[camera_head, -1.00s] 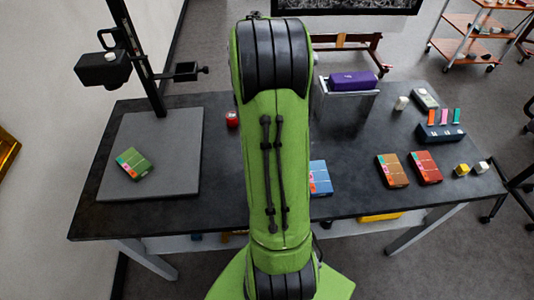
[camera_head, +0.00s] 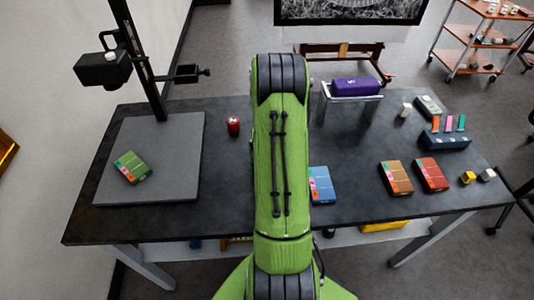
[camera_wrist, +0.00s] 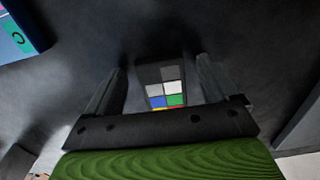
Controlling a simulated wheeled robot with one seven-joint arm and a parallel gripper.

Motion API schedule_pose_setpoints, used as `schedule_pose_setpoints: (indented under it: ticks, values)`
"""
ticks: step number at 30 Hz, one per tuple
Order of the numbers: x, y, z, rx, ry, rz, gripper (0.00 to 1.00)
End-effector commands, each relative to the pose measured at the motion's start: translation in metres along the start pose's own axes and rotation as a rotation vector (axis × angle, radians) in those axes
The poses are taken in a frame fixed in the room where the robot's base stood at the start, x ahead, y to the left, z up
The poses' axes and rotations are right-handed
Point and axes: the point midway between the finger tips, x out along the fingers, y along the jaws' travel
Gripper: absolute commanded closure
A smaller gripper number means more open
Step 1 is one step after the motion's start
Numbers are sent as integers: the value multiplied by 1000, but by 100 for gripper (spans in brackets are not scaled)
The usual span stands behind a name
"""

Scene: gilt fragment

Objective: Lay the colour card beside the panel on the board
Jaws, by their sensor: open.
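The colour card (camera_wrist: 162,84), dark with white, grey, blue, green and other coloured patches, lies on the dark table in the wrist view. My gripper (camera_wrist: 161,68) is open, with one finger on each side of the card; I see no contact. The lower part of the card is hidden behind the gripper's body. In the head view my green arm hides the card and gripper. The panel (camera_head: 132,167), green with small coloured patches, lies at an angle on the grey board (camera_head: 165,142) at the left of the table.
A black stand (camera_head: 148,75) rises at the board's back edge. Blue (camera_head: 322,187), brown (camera_head: 398,177) and red (camera_head: 432,174) panels lie to the right. A purple object (camera_head: 356,86) rests on a small rack behind.

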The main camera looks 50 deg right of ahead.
Motion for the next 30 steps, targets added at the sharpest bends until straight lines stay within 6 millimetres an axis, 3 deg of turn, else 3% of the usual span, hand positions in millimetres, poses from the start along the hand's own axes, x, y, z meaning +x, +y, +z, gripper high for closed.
schedule_pose_setpoints:
  ticks: [7,18,20,26,30]
  values:
    - [2,0,0,-1,1,0,16]
    - [2,0,0,-1,1,0,72]
    - [2,0,0,-1,2,0,78]
    - [-3,0,-1,-1,3,0,79]
    - [-33,0,-2,-1,8,0,79]
